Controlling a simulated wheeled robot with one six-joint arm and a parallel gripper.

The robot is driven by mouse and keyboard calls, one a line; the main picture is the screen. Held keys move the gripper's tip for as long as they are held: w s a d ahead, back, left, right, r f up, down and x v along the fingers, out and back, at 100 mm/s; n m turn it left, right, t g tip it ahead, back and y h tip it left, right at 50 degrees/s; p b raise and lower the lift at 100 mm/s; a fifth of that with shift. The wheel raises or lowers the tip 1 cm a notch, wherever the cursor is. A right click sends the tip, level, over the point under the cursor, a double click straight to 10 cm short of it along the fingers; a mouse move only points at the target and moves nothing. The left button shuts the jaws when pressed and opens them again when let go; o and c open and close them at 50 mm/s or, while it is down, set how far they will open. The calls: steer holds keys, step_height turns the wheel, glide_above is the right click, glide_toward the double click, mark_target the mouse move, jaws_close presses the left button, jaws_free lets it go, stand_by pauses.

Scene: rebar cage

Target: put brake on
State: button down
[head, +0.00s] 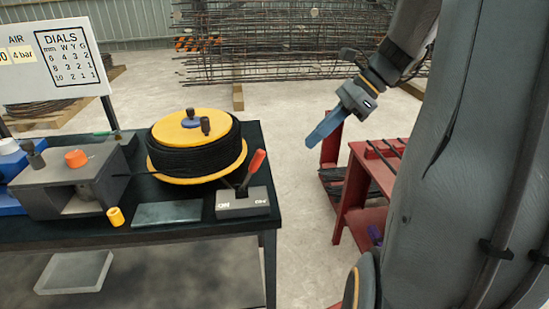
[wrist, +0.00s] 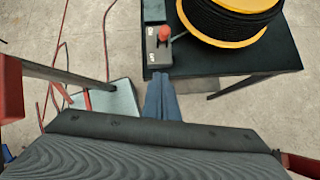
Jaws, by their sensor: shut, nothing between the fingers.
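The brake is a grey box (head: 243,204) on the right front corner of the dark table, marked ON at its left and what looks like OFF at its right. Its red-handled lever (head: 254,168) leans to the right, toward the OFF side. In the wrist view the red knob (wrist: 165,33) stands over the box (wrist: 152,50), just beyond my fingertips. My gripper (head: 316,140) is shut and empty, its blue fingers pointing down-left. It hangs in the air right of the lever, apart from it. The fingers also show in the wrist view (wrist: 161,80).
A yellow spool of black cable (head: 195,140) stands behind the brake. A grey machine with an orange knob (head: 76,158) and a yellow ring (head: 115,216) are to the left. A red rack (head: 365,185) stands right of the table, with bare floor between.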

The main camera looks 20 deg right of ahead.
steer(key=p, duration=0.3)
glide_toward(251, 172)
steer(key=shift+w+a+f, duration=0.1)
steer(key=shift+a+f, duration=0.05)
steer(key=shift+f, duration=0.75)
steer(key=shift+w+a+f, duration=0.15)
steer(key=shift+f, duration=0.75)
steer(key=shift+r, duration=0.15)
